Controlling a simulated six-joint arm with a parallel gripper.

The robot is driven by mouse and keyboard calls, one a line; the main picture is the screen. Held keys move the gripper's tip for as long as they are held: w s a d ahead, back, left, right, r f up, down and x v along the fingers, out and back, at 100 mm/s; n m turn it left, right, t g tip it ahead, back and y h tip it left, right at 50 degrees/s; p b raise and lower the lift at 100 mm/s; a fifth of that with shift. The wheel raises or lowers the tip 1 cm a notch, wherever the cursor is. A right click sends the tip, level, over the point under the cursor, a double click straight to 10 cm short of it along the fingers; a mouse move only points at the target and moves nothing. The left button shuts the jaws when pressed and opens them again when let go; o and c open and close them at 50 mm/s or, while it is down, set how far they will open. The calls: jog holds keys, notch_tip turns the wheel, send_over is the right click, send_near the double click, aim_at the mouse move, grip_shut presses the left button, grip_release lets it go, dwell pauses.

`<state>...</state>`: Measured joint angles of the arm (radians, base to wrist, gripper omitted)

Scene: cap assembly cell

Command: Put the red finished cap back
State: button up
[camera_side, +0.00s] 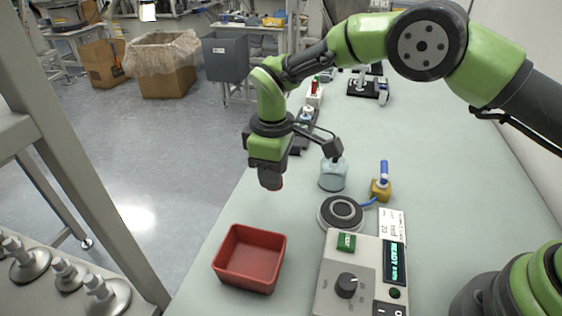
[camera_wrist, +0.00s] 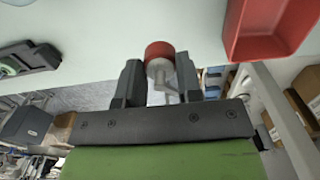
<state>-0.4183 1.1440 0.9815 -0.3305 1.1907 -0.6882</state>
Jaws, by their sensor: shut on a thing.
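My gripper (camera_wrist: 160,80) is shut on the red cap (camera_wrist: 160,49), seen in the wrist view between the two dark fingers. The cap has a red rim and a pale body with a thin stem. In the side view my gripper (camera_side: 270,172) points down and the cap (camera_side: 271,181) shows as a dark red piece at its lower end, above the bench's left edge. A red open tray (camera_side: 231,277) lies on the bench, nearer the camera than the gripper; it looks empty. In the wrist view the tray (camera_wrist: 285,50) is at the upper right, apart from the cap.
A round black-topped station (camera_side: 342,212) and a control box (camera_side: 333,287) reading READY stand right of the tray. A pale blue jar (camera_side: 333,176) and a yellow block with a blue lever (camera_side: 381,188) stand behind them. Dark fixtures (camera_side: 305,132) lie farther back.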

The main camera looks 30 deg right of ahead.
send_over(275, 211)
jog(key=shift+f, duration=2.8)
jog(key=shift+f, duration=0.2)
jog(key=shift+f, duration=0.4)
jog(key=shift+f, duration=0.1)
jog(key=o, duration=0.7)
jog(key=shift+o, duration=0.2)
jog(key=shift+r, duration=3.55)
